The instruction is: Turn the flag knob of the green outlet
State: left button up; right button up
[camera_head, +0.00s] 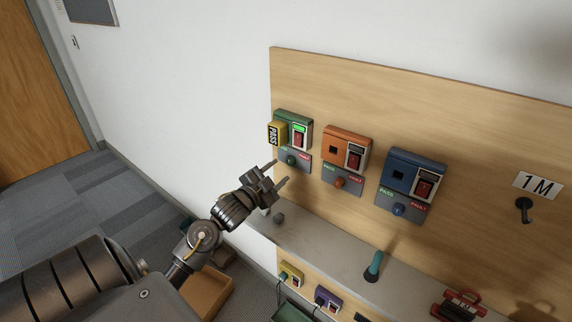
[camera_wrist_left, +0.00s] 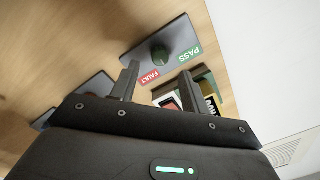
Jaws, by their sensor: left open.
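The green outlet (camera_head: 293,122) is at the left end of the wooden board, with a lit green display and a red switch. My left gripper (camera_head: 280,173) is open and empty, just below and in front of the knob. In the left wrist view my gripper (camera_wrist_left: 159,70) partly hides the outlet (camera_wrist_left: 205,82). My right gripper is not in view.
An orange outlet (camera_head: 346,148) and a blue outlet (camera_head: 413,174) stand to the right, each with a knob plate. A grey shelf (camera_head: 330,252) runs below, with a teal-handled item (camera_head: 374,266) on it. A hook (camera_head: 523,208) hangs under the 1M sign.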

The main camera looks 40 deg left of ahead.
aim_at(289, 163)
pick_arm(q)
jog(key=w, duration=0.5)
jog(key=shift+a+p, duration=0.2)
jog(key=shift+p, duration=0.1)
